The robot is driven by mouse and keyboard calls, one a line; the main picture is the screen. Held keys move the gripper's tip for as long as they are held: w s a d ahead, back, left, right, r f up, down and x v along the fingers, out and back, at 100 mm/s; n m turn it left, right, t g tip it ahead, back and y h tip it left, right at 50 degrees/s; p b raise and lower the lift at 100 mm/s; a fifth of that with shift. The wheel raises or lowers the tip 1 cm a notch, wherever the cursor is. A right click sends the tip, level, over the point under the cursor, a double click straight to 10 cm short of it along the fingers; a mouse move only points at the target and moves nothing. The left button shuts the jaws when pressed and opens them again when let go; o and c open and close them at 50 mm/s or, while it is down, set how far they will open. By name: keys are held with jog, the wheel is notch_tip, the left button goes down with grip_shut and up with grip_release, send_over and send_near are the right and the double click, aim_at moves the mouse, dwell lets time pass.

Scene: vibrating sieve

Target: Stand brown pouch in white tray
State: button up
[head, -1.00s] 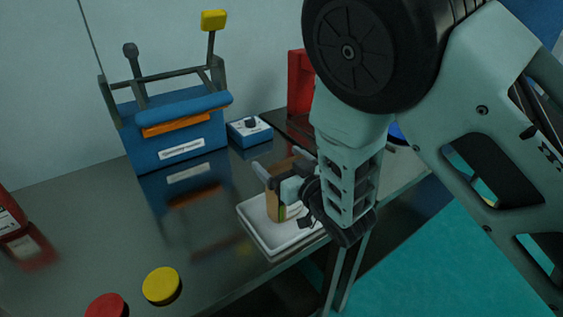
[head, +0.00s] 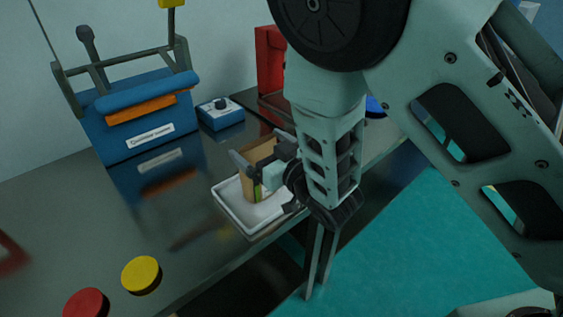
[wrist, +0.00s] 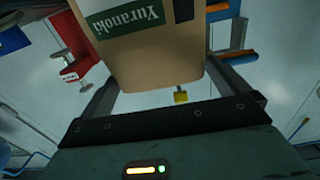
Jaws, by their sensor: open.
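The brown pouch (head: 262,153) stands roughly upright in the white tray (head: 231,213), near the table's front edge. In the wrist view the pouch (wrist: 150,65) fills the upper middle, with a green label reading "Yuranoki". My gripper (head: 258,162) is open, with a finger on each side of the pouch. In the wrist view a gap shows between the pouch and my gripper's palm (wrist: 168,95). Whether either finger touches the pouch is hard to tell. My arm hides the tray's right part in the head view.
A blue machine (head: 130,130) with a grey frame stands at the back left. Beside it are a small blue knob box (head: 221,117) and a red object (head: 270,62). Yellow (head: 141,273) and red (head: 86,303) discs lie at the front left. The table between is clear.

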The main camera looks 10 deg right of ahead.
jog(key=s+d+r+g+h+p, duration=0.1)
jog(key=s+d+r+g+h, duration=0.1)
jog(key=s, duration=0.7)
jog(key=s+d+r+g+h+p, duration=0.1)
jog(key=s+d+r+g+h, duration=0.2)
jog(key=s+d+g, duration=0.3)
jog(key=s+d+r+g+h+p, duration=0.2)
jog(key=s+g, duration=0.5)
jog(key=s, duration=0.6)
jog(key=shift+s+d+r+n+h, duration=0.15)
jog(key=shift+d+r+n+h, duration=0.35)
jog(key=shift+d+h, duration=0.65)
jog(key=shift+a, duration=0.1)
